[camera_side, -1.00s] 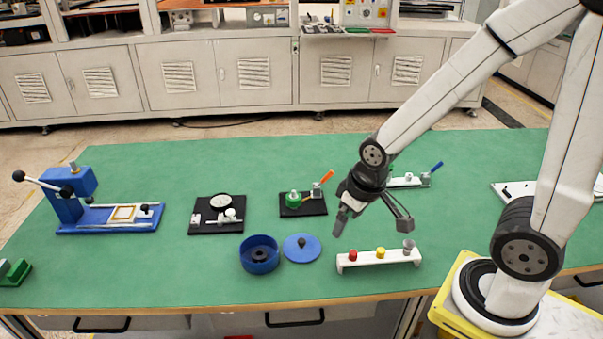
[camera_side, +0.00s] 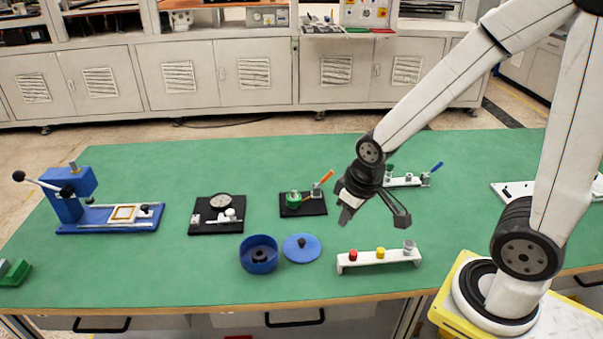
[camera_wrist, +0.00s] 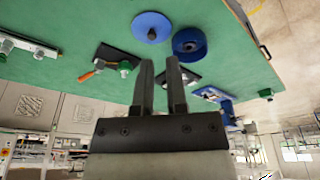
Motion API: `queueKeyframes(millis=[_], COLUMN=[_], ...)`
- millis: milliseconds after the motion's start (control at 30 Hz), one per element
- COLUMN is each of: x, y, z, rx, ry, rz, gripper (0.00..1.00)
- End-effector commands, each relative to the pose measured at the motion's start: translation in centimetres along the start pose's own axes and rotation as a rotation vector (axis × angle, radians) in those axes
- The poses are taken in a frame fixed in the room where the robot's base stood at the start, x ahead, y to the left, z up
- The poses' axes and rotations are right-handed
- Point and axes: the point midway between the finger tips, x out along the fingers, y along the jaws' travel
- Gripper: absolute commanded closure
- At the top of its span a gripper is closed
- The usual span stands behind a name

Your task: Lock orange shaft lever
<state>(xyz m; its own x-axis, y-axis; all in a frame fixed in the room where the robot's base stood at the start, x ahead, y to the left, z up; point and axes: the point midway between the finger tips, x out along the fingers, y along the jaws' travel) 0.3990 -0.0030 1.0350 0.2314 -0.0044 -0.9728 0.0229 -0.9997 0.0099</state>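The orange lever (camera_side: 327,176) slants up to the right from a small metal block (camera_side: 316,190) on a black base plate (camera_side: 312,210). A green round part (camera_side: 293,198) sits on the left of the same plate. In the wrist view the orange lever (camera_wrist: 86,76) shows left of my fingers, with the green part (camera_wrist: 125,66) between it and them. My gripper (camera_side: 374,218) is in the air to the right of the plate, clear of it. Its two fingers are apart, with nothing between them in the wrist view (camera_wrist: 160,65).
A blue pot (camera_side: 259,266) and its blue lid (camera_side: 302,257) lie nearer the front. A white rail (camera_side: 367,264) with red, yellow and grey knobs is below my gripper. A black plate with a dial (camera_side: 215,225) lies left; a blue-levered white fixture (camera_side: 405,182) stands behind my gripper.

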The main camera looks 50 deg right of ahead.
Motion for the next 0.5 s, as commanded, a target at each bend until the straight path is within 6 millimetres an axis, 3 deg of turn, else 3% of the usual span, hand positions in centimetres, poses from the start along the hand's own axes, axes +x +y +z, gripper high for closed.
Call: queueKeyframes(millis=[267,500], x=[0.7,1.8], y=[2.3,6.2], z=[-3.9,-8.6], rx=[-0.131,-0.317], ry=[0.003,-0.003], rz=[0.027,0.069], gripper=[1.0,1.0])
